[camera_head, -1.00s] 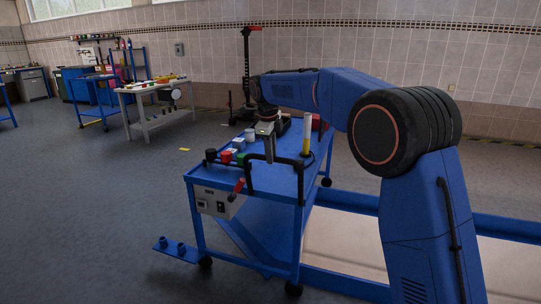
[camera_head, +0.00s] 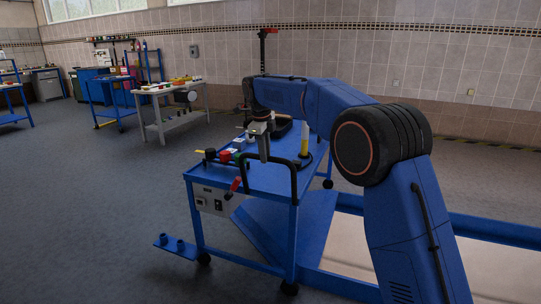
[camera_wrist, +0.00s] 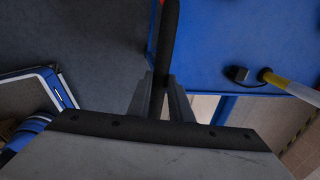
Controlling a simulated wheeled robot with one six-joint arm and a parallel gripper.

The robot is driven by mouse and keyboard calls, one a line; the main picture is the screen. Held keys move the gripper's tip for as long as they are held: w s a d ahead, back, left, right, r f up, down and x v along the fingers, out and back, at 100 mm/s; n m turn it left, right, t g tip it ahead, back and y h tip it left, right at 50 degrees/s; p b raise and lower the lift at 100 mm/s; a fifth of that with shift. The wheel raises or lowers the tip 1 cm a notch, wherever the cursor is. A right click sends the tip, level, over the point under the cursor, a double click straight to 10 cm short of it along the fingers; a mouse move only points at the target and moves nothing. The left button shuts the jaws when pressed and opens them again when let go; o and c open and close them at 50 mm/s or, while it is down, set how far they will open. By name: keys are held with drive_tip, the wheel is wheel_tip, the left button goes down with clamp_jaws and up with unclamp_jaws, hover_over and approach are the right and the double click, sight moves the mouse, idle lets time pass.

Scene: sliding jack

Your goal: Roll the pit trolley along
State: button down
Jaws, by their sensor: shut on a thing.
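The pit trolley is a blue wheeled cart with a flat blue top (camera_head: 262,178), standing upright on black castors in front of me. A black tubular handle (camera_head: 294,180) rises at its near end. It also shows as a dark bar (camera_wrist: 169,35) in the wrist view. My gripper (camera_head: 263,152) comes down onto the handle bar from above. In the wrist view my two grey fingers (camera_wrist: 161,100) are closed around this bar. The exact contact is partly hidden by the fingers.
A blue rail (camera_head: 490,230) runs at the right. A grey workbench (camera_head: 172,105) stands farther left.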

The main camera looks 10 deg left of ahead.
drive_tip(key=shift+w+a, duration=0.2)
drive_tip(key=shift+a, duration=0.4)
drive_tip(key=c, duration=1.6)
unclamp_jaws()
drive_tip(key=shift+r, duration=0.15)
drive_tip(key=shift+s+a+r, duration=0.15)
drive_tip(key=shift+s+r, duration=0.4)
drive_tip(key=shift+r, duration=2.25)
drive_tip(key=shift+s+a+r, duration=0.2)
drive_tip(key=shift+s+r, duration=0.3)
drive_tip(key=shift+r, duration=2.3)
drive_tip(key=shift+s+a+r, duration=0.15)
drive_tip(key=shift+s+r, duration=0.4)
drive_tip(key=shift+r, duration=2.25)
